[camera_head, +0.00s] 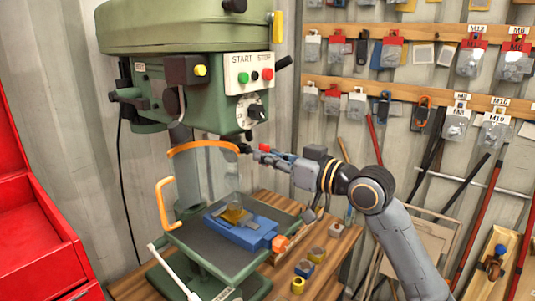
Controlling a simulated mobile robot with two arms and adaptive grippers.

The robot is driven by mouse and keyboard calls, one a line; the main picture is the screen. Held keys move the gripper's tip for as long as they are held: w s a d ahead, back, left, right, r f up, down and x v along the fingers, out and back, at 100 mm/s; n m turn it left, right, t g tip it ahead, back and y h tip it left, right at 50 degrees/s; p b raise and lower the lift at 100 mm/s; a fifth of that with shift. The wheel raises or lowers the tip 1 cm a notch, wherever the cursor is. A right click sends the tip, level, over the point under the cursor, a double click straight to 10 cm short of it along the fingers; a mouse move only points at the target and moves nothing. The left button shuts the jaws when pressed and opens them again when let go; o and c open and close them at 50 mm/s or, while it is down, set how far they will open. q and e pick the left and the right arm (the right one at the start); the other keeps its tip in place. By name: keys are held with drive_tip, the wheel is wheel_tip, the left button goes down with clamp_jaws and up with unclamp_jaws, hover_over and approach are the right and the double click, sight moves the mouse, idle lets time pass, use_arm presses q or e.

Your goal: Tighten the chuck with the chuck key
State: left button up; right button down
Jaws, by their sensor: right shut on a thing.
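The green drill press (180,60) stands at the left, with its chuck (248,135) low under the head, small and dark. My right gripper (256,152) reaches in from the right, just below the chuck. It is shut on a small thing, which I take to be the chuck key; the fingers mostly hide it. At this size I cannot tell whether the key sits in the chuck or only touches it. My left gripper is not in view.
An orange curved guard (200,145) is close left of my gripper. Below, a blue vise (240,232) holds a yellowish piece on the drill table (195,240). Small pots (303,268) stand on the wooden bench. A red cabinet (35,220) is at left.

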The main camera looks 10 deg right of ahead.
drive_tip(key=shift+r+m+p, duration=0.15)
drive_tip(key=shift+m+p, duration=0.85)
drive_tip(key=shift+m+p, duration=0.5)
drive_tip(key=shift+p, duration=0.15)
drive_tip(key=shift+m+p, duration=0.9)
drive_tip(key=shift+p, duration=0.15)
